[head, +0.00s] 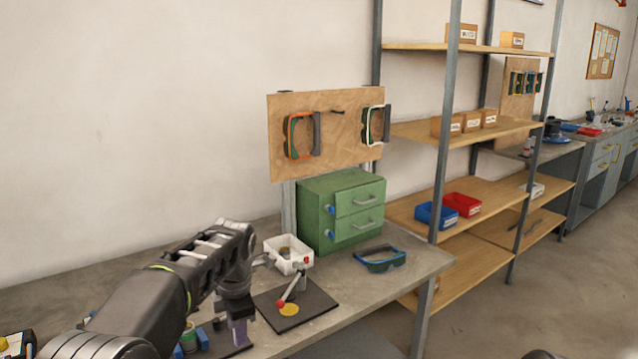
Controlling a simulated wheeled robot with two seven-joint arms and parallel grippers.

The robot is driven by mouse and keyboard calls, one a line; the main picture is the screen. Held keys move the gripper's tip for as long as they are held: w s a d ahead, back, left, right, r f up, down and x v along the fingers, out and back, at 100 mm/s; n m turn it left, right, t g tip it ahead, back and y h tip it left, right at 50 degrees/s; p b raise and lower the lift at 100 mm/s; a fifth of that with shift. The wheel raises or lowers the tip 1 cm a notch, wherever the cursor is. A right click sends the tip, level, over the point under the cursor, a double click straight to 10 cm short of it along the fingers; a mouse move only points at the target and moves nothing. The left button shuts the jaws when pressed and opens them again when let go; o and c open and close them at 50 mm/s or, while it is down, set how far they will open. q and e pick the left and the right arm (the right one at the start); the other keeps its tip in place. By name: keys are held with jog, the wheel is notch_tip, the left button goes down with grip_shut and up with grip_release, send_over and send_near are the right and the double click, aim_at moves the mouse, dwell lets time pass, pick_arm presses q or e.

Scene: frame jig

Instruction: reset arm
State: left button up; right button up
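My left arm reaches in from the lower left and bends down over the workbench (325,325). My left gripper (239,330) points down at a dark base plate beside the black jig plate (318,301). Its fingers are small and partly hidden, so I cannot tell whether they are open or hold the greyish-purple piece there. The jig plate carries a lever with a red knob (281,303) and a yellow disc (289,310). My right gripper is not in view.
A white bin (288,264) stands behind the jig, near a green drawer cabinet (316,228). Orange and white frames hang on a pegboard (345,150). A shelf rack stands right. Bench space at front right is clear.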

pick_arm(q)
jog(key=w+d+f+m+t, duration=0.1)
jog(key=d+f+m, duration=0.1)
jog(key=f+m, duration=0.1)
jog(key=w+d+f+m+t+h, duration=0.1)
jog(key=d+f+m, duration=0.1)
jog(key=m, duration=0.3)
jog(key=w+d+f+m+h, duration=0.1)
jog(key=d+f+m, duration=0.1)
jog(key=f+m, duration=0.2)
jog(key=shift+w+d+f+t, duration=0.1)
jog(key=shift+d+f+t, duration=0.05)
jog(key=shift+f+t, duration=0.35)
jog(key=s+d+f+m+g+h, duration=0.3)
jog(key=s+f+m, duration=0.8)
jog(key=s+f, duration=1.3)
jog(key=s, duration=0.6)
jog(key=s+f+n+g, duration=0.1)
jog(key=s+f, duration=0.2)
jog(key=s, duration=0.5)
jog(key=shift+d+f, duration=0.15)
jog(key=shift+d, duration=0.1)
jog(key=shift+w, duration=0.1)
